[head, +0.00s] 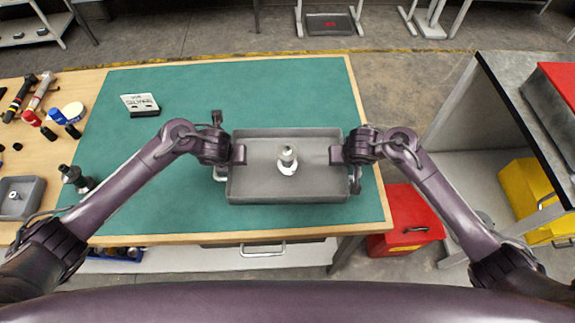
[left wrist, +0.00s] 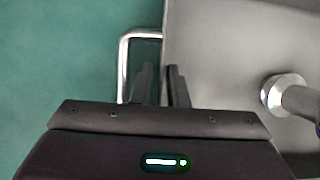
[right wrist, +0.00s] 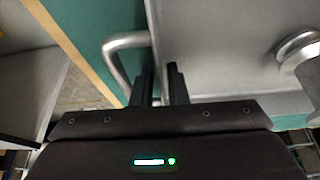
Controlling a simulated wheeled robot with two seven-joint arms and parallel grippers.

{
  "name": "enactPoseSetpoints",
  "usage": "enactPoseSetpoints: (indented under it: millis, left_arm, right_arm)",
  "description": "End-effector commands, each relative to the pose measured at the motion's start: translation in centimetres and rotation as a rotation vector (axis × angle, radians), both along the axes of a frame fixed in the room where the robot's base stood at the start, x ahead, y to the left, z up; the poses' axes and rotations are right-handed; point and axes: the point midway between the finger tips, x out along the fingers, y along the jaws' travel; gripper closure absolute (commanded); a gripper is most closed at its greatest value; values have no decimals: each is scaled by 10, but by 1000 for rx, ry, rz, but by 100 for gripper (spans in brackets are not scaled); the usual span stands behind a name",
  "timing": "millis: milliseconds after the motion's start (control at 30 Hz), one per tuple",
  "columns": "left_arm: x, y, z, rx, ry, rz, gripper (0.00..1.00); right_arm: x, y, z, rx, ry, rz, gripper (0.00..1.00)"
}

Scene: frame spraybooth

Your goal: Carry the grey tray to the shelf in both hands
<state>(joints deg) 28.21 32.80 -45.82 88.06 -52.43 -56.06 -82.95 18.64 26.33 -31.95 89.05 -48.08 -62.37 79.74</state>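The grey tray (head: 245,190) is over the right part of the green-topped table and looks level. A metal piece with a hexagonal top (head: 287,160) stands in its middle. My left gripper (head: 238,154) is at the tray's left end, its fingers close together on either side of the end wall (left wrist: 164,45). My right gripper (head: 338,155) holds the right end wall (right wrist: 155,45) the same way. A metal handle shows beside the fingers in the left wrist view (left wrist: 124,60) and in the right wrist view (right wrist: 112,55). I cannot tell whether the tray touches the table.
A grey-topped bench (head: 505,75) with a lower shelf stands at the right. A red box (head: 405,215) and a yellow box (head: 530,185) are near it. A small sign (head: 140,104) stands on the table (head: 240,90). Tools and a small grey bin (head: 22,195) are at the left.

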Motion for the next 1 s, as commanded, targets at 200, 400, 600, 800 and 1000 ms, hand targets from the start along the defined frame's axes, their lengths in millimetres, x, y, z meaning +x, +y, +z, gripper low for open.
enactPoseSetpoints:
  millis: [200, 400, 600, 800, 1000]
  left_arm:
    - [0, 0, 0, 0, 0, 1, 100]
    - [0, 0, 0, 0, 0, 1, 100]
    - [0, 0, 0, 0, 0, 1, 100]
    - [0, 0, 0, 0, 0, 1, 100]
    - [0, 0, 1, 0, 0, 1, 100]
  right_arm:
    - [0, 0, 0, 0, 0, 0, 100]
    - [0, 0, 0, 0, 0, 0, 100]
    - [0, 0, 0, 0, 0, 0, 100]
    - [0, 0, 0, 0, 1, 0, 100]
    - [0, 0, 0, 0, 1, 0, 100]
